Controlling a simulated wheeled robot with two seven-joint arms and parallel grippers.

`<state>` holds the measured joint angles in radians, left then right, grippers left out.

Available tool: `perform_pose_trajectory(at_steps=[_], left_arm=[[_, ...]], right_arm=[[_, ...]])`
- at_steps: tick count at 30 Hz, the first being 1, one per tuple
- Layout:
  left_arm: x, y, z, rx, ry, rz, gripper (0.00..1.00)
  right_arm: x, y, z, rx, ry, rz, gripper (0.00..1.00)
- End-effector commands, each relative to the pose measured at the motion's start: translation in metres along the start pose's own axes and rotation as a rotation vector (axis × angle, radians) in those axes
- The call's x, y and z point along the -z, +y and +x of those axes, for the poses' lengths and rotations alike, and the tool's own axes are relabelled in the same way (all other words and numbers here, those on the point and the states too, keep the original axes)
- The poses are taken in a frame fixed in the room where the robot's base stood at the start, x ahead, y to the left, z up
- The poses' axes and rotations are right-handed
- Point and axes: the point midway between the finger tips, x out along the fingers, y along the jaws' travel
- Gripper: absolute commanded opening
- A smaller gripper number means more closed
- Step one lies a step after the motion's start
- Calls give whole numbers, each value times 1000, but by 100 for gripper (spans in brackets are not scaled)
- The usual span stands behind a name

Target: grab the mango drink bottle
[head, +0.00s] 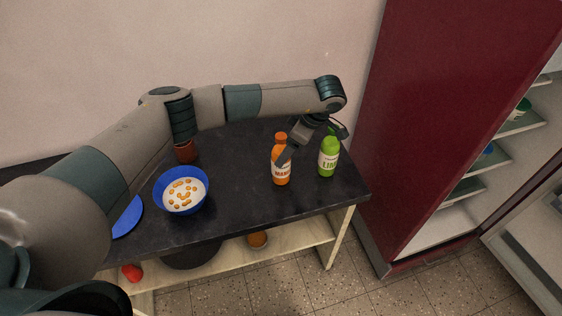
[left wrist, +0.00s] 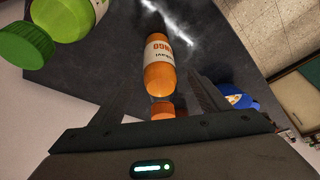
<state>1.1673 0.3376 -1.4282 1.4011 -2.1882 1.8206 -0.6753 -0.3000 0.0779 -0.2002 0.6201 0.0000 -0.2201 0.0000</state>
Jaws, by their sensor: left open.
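The mango drink bottle (head: 281,168) is orange with a white label and stands upright on the dark tabletop in the head view. It also shows in the left wrist view (left wrist: 157,75), between the fingers of my left gripper (left wrist: 165,95). In the head view my left gripper (head: 312,146) reaches down from above beside the bottle's upper part, and one finger covers part of it. The gripper is open, and I cannot tell whether a finger touches the bottle. My right gripper is not in view.
A green lime bottle (head: 328,156) stands just right of the mango bottle. A blue bowl (head: 160,200) with orange pieces, a blue plate (head: 127,217) and a brown cup (head: 186,152) are on the left. A red fridge (head: 440,130) stands open at the right.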

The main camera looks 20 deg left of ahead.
Motion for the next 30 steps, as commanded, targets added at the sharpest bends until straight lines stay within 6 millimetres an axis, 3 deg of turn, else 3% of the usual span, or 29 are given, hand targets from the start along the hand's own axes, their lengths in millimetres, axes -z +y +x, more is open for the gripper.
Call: perform_pose_trajectory(at_steps=[7, 15, 30], left_arm=[[5, -1, 12, 4, 1, 0, 69], [7, 0, 42, 4, 0, -1, 69], [6, 1, 51, 1, 0, 0, 69]], right_arm=[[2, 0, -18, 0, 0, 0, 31], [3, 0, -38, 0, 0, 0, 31], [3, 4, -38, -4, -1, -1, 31]])
